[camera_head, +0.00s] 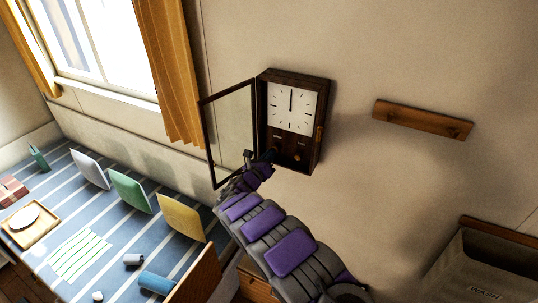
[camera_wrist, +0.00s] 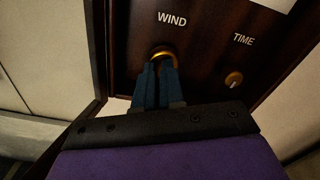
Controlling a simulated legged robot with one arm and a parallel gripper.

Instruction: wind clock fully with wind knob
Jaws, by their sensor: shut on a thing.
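The wall clock (camera_head: 291,111) has a dark wooden case and a white face, with both hands pointing close to the top mark. Its glass door (camera_head: 229,133) stands open to the left. The brass wind knob (camera_wrist: 162,54) is under the label WIND in the wrist view. My gripper (camera_wrist: 158,72) is shut on the wind knob, its blue fingers covering the lower part. In the head view my gripper (camera_head: 262,160) reaches the lower left of the clock. The time knob (camera_wrist: 233,79) is to the right, untouched.
A wooden peg rail (camera_head: 424,118) hangs on the wall to the right. A WASH bin (camera_head: 486,268) is at the lower right. A blue striped surface (camera_head: 115,240) with cushions and a tray is at the left, below the window with orange curtains (camera_head: 166,65).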

